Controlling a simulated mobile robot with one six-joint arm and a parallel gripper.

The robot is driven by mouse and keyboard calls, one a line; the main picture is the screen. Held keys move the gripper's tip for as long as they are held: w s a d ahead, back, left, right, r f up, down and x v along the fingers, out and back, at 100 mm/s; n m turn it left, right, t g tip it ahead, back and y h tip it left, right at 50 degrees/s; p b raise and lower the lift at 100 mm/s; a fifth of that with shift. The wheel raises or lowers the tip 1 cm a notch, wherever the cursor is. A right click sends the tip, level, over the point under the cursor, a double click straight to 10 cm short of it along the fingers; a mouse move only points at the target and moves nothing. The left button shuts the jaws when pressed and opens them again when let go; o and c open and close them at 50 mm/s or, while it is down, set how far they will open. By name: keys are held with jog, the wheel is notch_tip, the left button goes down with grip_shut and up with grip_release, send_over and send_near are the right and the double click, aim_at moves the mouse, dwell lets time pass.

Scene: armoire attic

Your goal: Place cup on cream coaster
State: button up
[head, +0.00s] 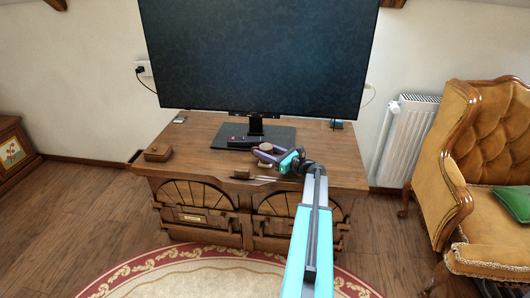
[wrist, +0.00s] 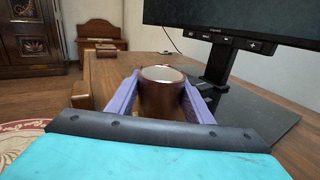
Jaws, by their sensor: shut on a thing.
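A brown cup (wrist: 162,96) with a pale top stands upright between the two purple fingers of my gripper (wrist: 160,86) in the wrist view. The fingers are shut on its sides. In the head view my gripper (head: 266,155) is over the right half of the wooden chest top, in front of the monitor, with the cup (head: 265,147) between its fingers. I cannot tell whether the cup's base touches the chest top. I cannot make out a cream coaster in either view.
The monitor stand's dark base (head: 250,137) lies just behind the cup. A small brown box (head: 158,153) sits on the chest's left side, and a small brown block (head: 241,172) near its front edge. The chest top (head: 205,155) is clear between them. An armchair (head: 485,170) stands right.

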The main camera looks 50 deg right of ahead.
jog(key=shift+f, duration=0.2)
dwell(0.3)
jog(key=o, duration=1.2)
jog(key=shift+r, duration=0.2)
jog(key=s, duration=0.4)
jog(key=s+d, duration=0.1)
jog(key=s, duration=0.3)
jog(key=s+p, duration=0.1)
jog(key=s, duration=0.3)
jog(key=shift+d, duration=0.3)
jog(key=shift+a, duration=0.1)
